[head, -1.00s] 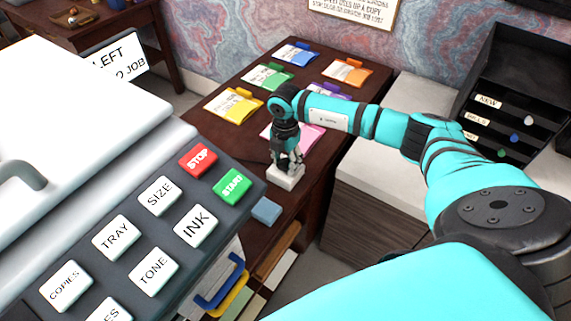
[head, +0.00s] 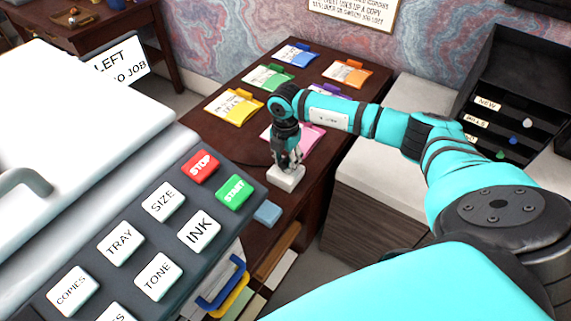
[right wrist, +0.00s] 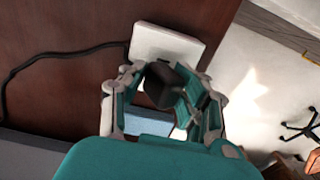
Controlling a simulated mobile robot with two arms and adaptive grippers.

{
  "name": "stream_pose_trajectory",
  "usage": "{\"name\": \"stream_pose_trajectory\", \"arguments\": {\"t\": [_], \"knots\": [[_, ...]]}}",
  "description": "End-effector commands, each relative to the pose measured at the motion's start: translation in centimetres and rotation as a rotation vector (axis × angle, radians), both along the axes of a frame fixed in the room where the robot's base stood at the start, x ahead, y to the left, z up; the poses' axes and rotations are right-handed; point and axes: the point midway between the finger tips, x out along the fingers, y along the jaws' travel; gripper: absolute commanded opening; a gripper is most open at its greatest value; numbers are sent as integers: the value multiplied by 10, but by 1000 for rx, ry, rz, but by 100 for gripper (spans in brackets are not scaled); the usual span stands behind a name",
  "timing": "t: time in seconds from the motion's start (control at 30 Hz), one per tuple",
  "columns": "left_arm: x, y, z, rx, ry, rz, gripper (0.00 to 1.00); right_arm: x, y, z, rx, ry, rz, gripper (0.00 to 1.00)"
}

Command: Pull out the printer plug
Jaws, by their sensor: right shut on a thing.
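The printer plug (right wrist: 160,88) is a dark plug between the fingers of my right gripper (right wrist: 172,95) in the right wrist view. The gripper is shut on it, right at a white socket block (right wrist: 165,42) on the dark wooden desk. A black cord (right wrist: 70,54) runs left across the desk. In the head view my right gripper (head: 287,163) points down onto the white block (head: 286,178), and its fingers hide the plug. I cannot tell whether the plug is still seated in the block. My left gripper is not in view.
The white printer (head: 70,110) with its button panel fills the left. Several coloured folders (head: 234,106) lie on the desk (head: 235,152) behind my right gripper. A small blue block (head: 267,213) is near the white block. A black drawer unit (head: 520,100) stands at right.

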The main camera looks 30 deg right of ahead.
Motion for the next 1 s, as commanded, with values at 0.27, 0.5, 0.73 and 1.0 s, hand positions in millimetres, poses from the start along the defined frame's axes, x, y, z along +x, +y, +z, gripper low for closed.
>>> {"name": "stream_pose_trajectory", "arguments": {"t": [0.27,0.5,0.73,1.0], "knots": [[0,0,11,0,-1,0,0,0,-1,14,0,1,-1,0],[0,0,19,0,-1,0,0,1,0,24,0,-2,-1,0],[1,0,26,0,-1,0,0,1,0,34,0,-2,-1,0],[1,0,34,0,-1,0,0,1,0,45,0,-3,-1,0]]}}
